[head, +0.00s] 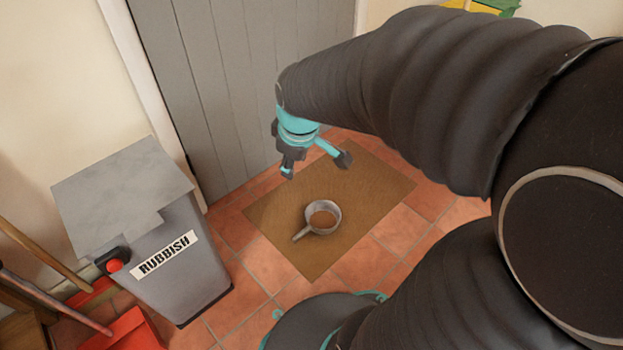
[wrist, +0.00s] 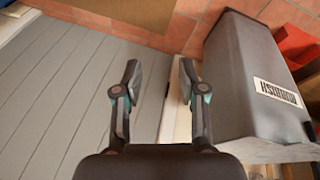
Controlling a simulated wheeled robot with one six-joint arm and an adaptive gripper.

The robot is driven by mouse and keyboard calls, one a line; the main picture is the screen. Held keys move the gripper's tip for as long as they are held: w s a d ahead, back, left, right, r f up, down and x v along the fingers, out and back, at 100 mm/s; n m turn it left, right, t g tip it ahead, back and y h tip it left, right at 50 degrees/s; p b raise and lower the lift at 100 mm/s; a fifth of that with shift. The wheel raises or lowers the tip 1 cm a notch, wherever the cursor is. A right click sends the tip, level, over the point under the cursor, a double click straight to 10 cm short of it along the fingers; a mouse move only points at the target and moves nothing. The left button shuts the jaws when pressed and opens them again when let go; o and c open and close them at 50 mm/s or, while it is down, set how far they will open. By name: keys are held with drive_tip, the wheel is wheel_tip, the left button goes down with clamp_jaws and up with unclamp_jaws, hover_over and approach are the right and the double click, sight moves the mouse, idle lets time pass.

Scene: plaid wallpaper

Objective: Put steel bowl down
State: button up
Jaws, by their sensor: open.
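The steel bowl (head: 322,208), grey and round with a short handle pointing to the lower left, rests on a brown doormat (head: 375,185) on the floor in the head view. Nothing holds it. My gripper (head: 316,166) is open and empty, above the far part of the mat and apart from the bowl. In the wrist view my gripper (wrist: 159,70) shows two spread fingers with nothing between them. The bowl does not show in the wrist view.
A grey rubbish bin (head: 150,240) stands left of the mat, and also shows at the right of the wrist view (wrist: 245,90). A grey plank door (head: 240,80) is behind the mat. Red tiles (head: 270,268) surround the mat. A red dustpan-like object (head: 125,332) lies at lower left.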

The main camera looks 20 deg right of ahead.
drive_tip(key=s+r+m+t, duration=0.1)
drive_tip(key=s+r+m, duration=0.2)
drive_tip(key=s, duration=0.3)
drive_tip(key=s+a+r+m+t, duration=0.1)
drive_tip(key=s+r+m, duration=0.3)
drive_tip(key=s, duration=0.3)
drive_tip(key=shift+s+a+r+m, duration=0.15)
drive_tip(key=shift+s+a+m, duration=0.05)
drive_tip(key=shift+a+m, duration=0.1)
drive_tip(key=shift+r, duration=0.1)
wheel_tip(320, 180, up, 7)
drive_tip(key=p, duration=0.6)
drive_tip(key=shift+f+p, duration=0.2)
drive_tip(key=shift+p, duration=0.15)
